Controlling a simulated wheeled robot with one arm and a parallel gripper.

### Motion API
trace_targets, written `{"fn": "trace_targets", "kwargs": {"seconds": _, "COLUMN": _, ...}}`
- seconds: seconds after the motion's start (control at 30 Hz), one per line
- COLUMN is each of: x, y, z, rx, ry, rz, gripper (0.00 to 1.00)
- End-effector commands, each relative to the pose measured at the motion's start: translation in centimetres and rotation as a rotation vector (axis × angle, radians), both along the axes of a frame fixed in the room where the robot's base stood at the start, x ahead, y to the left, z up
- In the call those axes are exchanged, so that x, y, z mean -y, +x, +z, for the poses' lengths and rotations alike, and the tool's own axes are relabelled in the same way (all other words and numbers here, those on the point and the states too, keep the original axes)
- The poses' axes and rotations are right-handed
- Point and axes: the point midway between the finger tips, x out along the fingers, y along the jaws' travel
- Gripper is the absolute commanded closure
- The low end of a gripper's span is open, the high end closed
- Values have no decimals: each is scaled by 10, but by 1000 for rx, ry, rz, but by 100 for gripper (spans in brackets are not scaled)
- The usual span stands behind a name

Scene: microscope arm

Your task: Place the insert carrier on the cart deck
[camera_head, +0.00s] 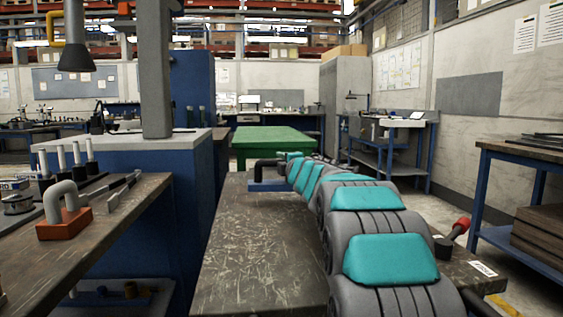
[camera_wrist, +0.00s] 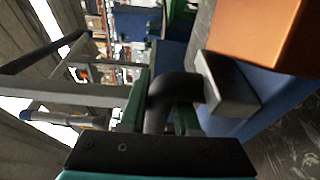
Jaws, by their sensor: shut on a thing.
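The insert carrier looks like a blue base (camera_head: 268,186) with a black bent handle (camera_head: 266,163), at the far end of the dark scratched deck (camera_head: 250,245), which I take as the cart deck. In the wrist view the black handle (camera_wrist: 172,92) runs between my gripper's green fingers (camera_wrist: 160,108), which are shut on it. The handle meets a grey block (camera_wrist: 228,84) on the blue base (camera_wrist: 222,124); an orange block (camera_wrist: 258,30) is beside it. In the head view my gripper (camera_head: 291,157) is at the handle's right. I cannot tell whether the base touches the deck.
A bench (camera_head: 90,225) at left holds an orange block with a grey handle (camera_head: 64,212) and several upright pins. A blue cabinet (camera_head: 140,185) with a grey post stands beside the deck. A green table (camera_head: 272,138) is behind. The deck's left and near area is bare.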

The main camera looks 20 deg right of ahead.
Motion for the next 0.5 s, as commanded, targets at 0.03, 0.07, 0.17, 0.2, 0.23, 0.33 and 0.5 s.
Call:
{"fn": "trace_targets", "kwargs": {"seconds": 0.03, "x": 0, "y": 1, "z": 3, "rx": 4, "ry": -2, "rz": 1, "gripper": 100}}
{"fn": "trace_targets", "kwargs": {"seconds": 0.07, "x": 0, "y": 1, "z": 3, "rx": 4, "ry": -2, "rz": 1, "gripper": 100}}
{"fn": "trace_targets", "kwargs": {"seconds": 0.17, "x": 2, "y": 6, "z": 2, "rx": 3, "ry": -1, "rz": 1, "gripper": 100}}
{"fn": "trace_targets", "kwargs": {"seconds": 0.2, "x": 3, "y": 7, "z": -3, "rx": 3, "ry": 0, "rz": 1, "gripper": 100}}
{"fn": "trace_targets", "kwargs": {"seconds": 0.23, "x": 2, "y": 7, "z": -10, "rx": 3, "ry": 0, "rz": 1, "gripper": 100}}
{"fn": "trace_targets", "kwargs": {"seconds": 0.33, "x": 2, "y": 6, "z": -24, "rx": 3, "ry": 0, "rz": 1, "gripper": 100}}
{"fn": "trace_targets", "kwargs": {"seconds": 0.5, "x": 3, "y": 6, "z": -34, "rx": 5, "ry": 0, "rz": 1, "gripper": 100}}
